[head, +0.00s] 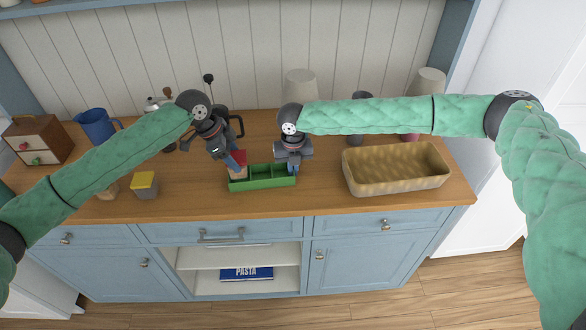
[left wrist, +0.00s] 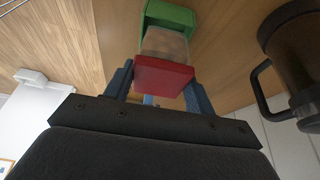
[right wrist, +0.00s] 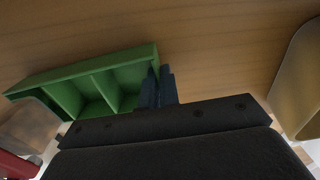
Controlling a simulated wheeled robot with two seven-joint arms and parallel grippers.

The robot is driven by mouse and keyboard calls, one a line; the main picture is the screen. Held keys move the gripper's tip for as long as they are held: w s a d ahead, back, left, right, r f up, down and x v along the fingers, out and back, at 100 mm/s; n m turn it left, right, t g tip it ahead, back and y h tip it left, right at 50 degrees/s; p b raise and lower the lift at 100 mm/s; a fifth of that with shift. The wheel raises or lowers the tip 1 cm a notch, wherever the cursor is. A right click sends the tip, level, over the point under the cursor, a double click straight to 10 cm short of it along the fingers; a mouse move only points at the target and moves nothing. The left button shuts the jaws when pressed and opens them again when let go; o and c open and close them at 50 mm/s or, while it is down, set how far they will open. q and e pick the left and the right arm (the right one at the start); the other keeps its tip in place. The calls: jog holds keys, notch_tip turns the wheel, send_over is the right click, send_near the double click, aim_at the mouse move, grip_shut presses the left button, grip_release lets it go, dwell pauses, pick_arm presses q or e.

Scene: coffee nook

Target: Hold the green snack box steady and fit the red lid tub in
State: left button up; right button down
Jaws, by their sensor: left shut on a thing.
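The green snack box (head: 265,183) stands on the counter, with dividers showing inside it in the right wrist view (right wrist: 95,75). My left gripper (head: 237,160) is shut on the red lid tub (head: 239,157), a clear-sided tub with a red lid, at the box's left end. The tub looks tilted and overlaps the left end of the box in the left wrist view (left wrist: 165,75); how deep it sits is unclear. My right gripper (head: 293,167) is at the box's right end. In the right wrist view its fingers (right wrist: 159,85) are close together on the end wall.
A tan basket (head: 397,187) stands to the right. A yellow-lidded tub (head: 145,184), a blue mug (head: 96,125) and a small drawer chest (head: 38,139) stand to the left. A dark-handled pot (left wrist: 295,60) is close behind my left gripper. The counter's front strip is clear.

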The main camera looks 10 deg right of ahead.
pick_arm(q)
jog(key=shift+f, duration=0.2)
jog(key=shift+f, duration=0.5)
jog(key=shift+f, duration=1.5)
dwell(0.8)
jog(key=o, duration=1.1)
jog(key=v, duration=1.2)
pick_arm(e)
jog(key=c, duration=1.6)
grip_release()
jog(key=shift+o, duration=0.2)
